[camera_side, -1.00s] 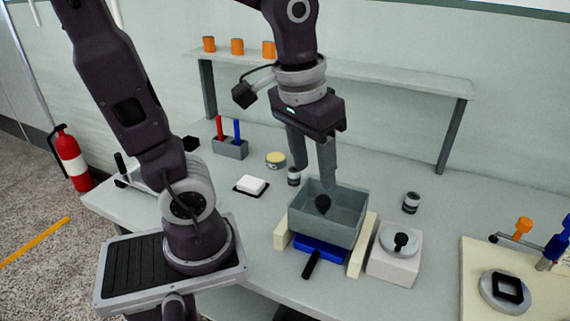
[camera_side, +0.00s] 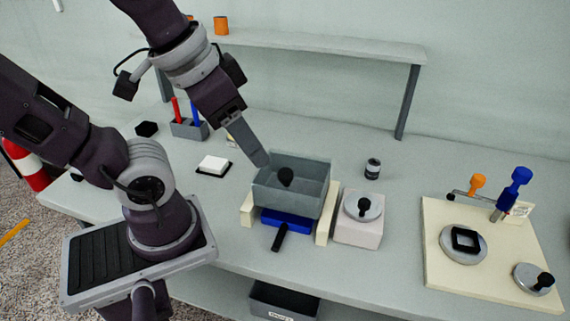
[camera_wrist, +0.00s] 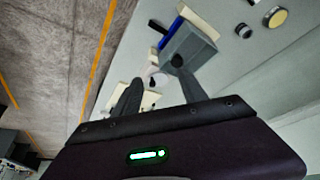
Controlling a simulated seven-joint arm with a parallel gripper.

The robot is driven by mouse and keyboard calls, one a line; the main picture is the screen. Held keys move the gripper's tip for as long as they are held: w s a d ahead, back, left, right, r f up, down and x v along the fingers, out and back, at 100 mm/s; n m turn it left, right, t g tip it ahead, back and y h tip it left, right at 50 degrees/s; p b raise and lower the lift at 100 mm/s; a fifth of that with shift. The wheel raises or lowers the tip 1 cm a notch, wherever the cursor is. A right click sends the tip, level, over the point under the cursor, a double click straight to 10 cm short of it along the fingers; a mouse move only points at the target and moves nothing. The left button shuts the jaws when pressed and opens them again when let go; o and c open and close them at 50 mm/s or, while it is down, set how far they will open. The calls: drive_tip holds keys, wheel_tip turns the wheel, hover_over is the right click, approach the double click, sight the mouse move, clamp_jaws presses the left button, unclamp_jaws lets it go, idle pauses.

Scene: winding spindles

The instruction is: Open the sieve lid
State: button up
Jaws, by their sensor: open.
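The sieve is a grey open-topped box (camera_side: 265,195) above a blue tray (camera_side: 287,222) with a black handle (camera_side: 280,237), between cream rails. A black round knob (camera_side: 286,176) shows inside the box; the lid surface under it is hard to make out. My gripper (camera_side: 262,160) is open and tilted, its visible finger pointing down to the right at the box's back left corner. Whether it touches the rim I cannot tell. The knob is apart from it, to the right. In the wrist view the grey box (camera_wrist: 196,48) lies beyond my open gripper (camera_wrist: 155,88).
Right of the sieve, a white block (camera_side: 358,233) bears a grey disc with a black knob (camera_side: 363,206). A dark jar (camera_side: 373,168) stands behind. A cream board (camera_side: 435,270) with fittings is at the right. A shelf (camera_side: 330,44) spans the back.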

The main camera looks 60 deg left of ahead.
drive_tip(key=w+a+f+g+y, duration=0.1)
drive_tip(key=w+a+f+g, duration=0.1)
drive_tip(key=w+g, duration=0.45)
drive_tip(key=g+y, duration=0.1)
drive_tip(key=g, duration=0.2)
hover_over(287, 172)
drive_tip(key=w+d, duration=0.1)
drive_tip(key=w, duration=0.1)
wheel_tip(287, 172, down, 4)
drive_tip(key=f, duration=0.1)
drive_tip(key=shift+w+n, duration=0.15)
drive_tip(key=shift+n, duration=0.25)
drive_tip(key=x, duration=0.7)
clamp_jaws()
drive_tip(key=shift+w, duration=0.1)
